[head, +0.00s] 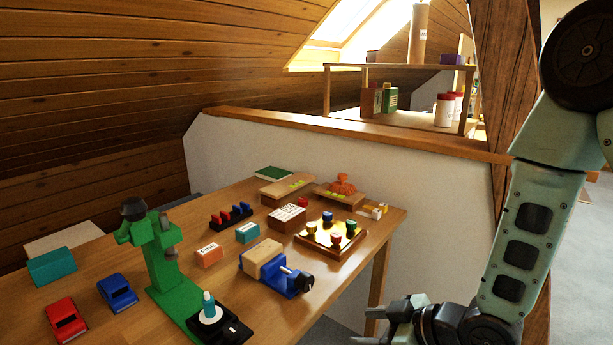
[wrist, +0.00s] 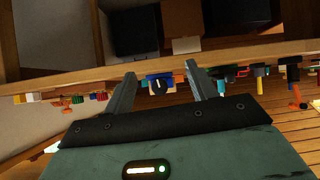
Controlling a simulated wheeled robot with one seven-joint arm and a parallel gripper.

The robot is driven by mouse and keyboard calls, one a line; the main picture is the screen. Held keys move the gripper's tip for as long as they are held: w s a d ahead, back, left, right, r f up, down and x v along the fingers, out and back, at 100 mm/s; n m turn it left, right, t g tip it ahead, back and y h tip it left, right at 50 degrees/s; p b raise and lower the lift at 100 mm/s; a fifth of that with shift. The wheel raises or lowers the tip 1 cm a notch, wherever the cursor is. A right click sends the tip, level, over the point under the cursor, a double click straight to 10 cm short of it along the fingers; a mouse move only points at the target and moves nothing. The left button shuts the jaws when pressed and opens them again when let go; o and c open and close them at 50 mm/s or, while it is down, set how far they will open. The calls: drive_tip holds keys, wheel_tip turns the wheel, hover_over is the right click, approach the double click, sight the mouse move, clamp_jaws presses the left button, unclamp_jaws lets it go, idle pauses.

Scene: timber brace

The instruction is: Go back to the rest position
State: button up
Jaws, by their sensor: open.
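My gripper (head: 388,322) is at the bottom right of the head view, beside the near right end of the wooden table (head: 255,205). It is open, with nothing seen between its fingers. In the wrist view my gripper (wrist: 158,82) shows two separated fingers, with the table edge and its objects beyond them. My green arm hangs down the right side of the head view. A blue vise (head: 283,281) holding a wooden block (head: 262,258) is the larger thing on the table nearest my gripper.
A low white wall (head: 440,215) stands behind, and a timber post (head: 505,95) is beside my arm. Grey floor (head: 585,240) shows at right.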

drive_tip(key=s+d+r+m+g+h, duration=0.1)
drive_tip(key=s+r+m+g+h, duration=0.2)
drive_tip(key=s+r, duration=0.5)
drive_tip(key=s+d+r+m+g+h, duration=0.1)
drive_tip(key=s+r+g+h, duration=0.35)
drive_tip(key=s, duration=0.75)
wheel_tip(320, 180, up, 11)
drive_tip(key=p, duration=1.2)
drive_tip(key=shift+r+t+h, duration=0.15)
drive_tip(key=shift+t+h, duration=0.2)
drive_tip(key=shift+h, duration=0.1)
